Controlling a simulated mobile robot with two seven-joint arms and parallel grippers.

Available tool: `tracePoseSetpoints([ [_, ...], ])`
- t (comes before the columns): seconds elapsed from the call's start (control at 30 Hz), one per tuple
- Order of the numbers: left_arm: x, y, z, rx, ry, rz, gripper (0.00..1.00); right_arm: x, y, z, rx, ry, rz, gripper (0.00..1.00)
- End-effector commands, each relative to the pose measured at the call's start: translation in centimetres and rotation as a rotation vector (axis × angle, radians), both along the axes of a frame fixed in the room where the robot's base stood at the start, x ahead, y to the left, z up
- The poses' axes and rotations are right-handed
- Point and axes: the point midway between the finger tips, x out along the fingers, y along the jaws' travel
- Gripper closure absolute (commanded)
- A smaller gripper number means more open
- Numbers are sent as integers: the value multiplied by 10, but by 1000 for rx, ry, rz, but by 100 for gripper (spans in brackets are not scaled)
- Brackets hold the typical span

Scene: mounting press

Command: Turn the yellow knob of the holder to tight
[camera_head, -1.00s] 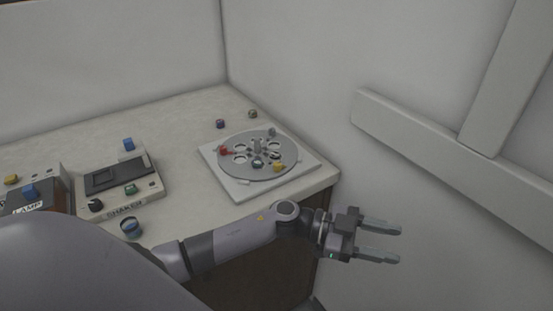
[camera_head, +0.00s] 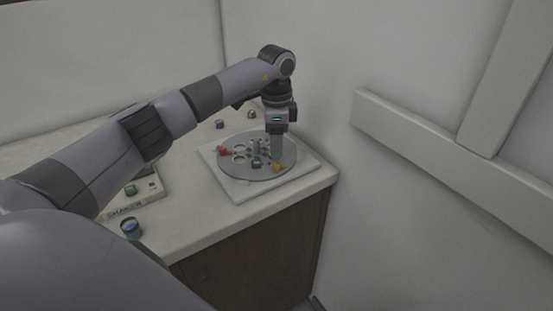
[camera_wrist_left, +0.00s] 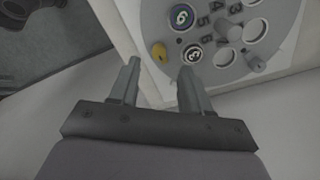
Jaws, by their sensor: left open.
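The yellow knob (camera_head: 277,167) sits near the front right rim of the round grey holder disc (camera_head: 236,171). My left gripper (camera_head: 277,156) points down over the disc, close behind the knob in the head view. In the left wrist view the gripper (camera_wrist_left: 160,67) is open with nothing in its jaws. Whether a finger touches the disc or knob cannot be told. My right gripper is not in view.
The disc rests on a white square base (camera_head: 236,189) at the counter's right corner. A red knob (camera_head: 223,150) is at the disc's left. A shaker (camera_head: 150,188) and a blue-topped jar (camera_head: 130,228) stand left. Two small jars stand behind. A wall (camera_head: 400,220) borders the right.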

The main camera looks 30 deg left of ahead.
Motion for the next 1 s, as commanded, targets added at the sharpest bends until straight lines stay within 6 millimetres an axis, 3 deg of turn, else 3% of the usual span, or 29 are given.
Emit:
tracePoseSetpoints([
  [0.3, -1, -1, -47, -3, 3, -5, 53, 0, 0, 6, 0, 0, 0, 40],
  [0.67, 0, -2, -56, -4, -1, -7, 53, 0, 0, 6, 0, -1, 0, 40],
  [0.7, 0, -2, -56, -4, -1, -7, 56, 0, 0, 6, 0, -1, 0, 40],
  [0.83, 0, -2, -56, -4, -1, -7, 98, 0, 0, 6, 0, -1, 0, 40],
  [1.0, 0, -2, -56, -4, -1, -8, 100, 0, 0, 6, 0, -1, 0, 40],
])
